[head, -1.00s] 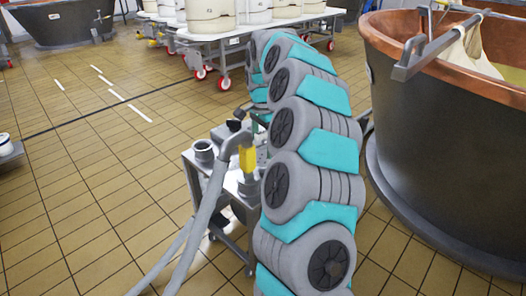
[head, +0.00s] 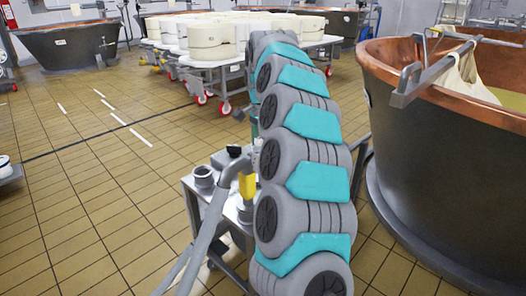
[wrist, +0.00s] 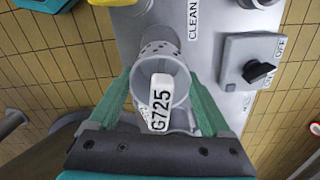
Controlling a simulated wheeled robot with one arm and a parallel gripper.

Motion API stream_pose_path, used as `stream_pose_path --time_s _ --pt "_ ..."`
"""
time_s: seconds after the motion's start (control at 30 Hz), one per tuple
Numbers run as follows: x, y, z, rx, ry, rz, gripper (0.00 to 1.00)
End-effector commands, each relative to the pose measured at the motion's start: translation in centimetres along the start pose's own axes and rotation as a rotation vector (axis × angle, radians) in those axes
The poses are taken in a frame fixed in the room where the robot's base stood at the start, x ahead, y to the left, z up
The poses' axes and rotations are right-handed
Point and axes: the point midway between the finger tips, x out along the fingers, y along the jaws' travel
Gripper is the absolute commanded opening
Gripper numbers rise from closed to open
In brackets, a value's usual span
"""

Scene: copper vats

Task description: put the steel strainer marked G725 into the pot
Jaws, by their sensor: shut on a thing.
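The steel strainer (wrist: 150,47) shows in the wrist view as a grey cylinder with small holes. Its white tag (wrist: 161,103) reads G725. My gripper (wrist: 163,88) has its two green fingers on either side of the strainer and is shut on it. The strainer is over the grey top of a steel cart (wrist: 207,95); I cannot tell its height above it. In the head view my arm hides most of the gripper and the strainer. A small open grey pot (head: 204,178) stands on the cart's left corner; I cannot tell whether it is the task's pot.
A switch box (wrist: 252,62) with a black knob sits right of the strainer. A grey hose with a yellow grip (head: 247,186) rises by the cart. A large copper vat (head: 440,150) stands close on the right. Tiled floor (head: 90,200) is free on the left.

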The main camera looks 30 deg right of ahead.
Motion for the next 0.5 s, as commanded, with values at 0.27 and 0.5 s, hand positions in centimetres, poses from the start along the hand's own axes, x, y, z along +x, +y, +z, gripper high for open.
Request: stream_pose_path --time_s 0.27,0.5 --pt "-1.2 0.0 -0.1 0.001 0.001 -0.002 0.16" --pt "-2.3 -0.1 0.0 0.0 0.001 -0.003 0.16"
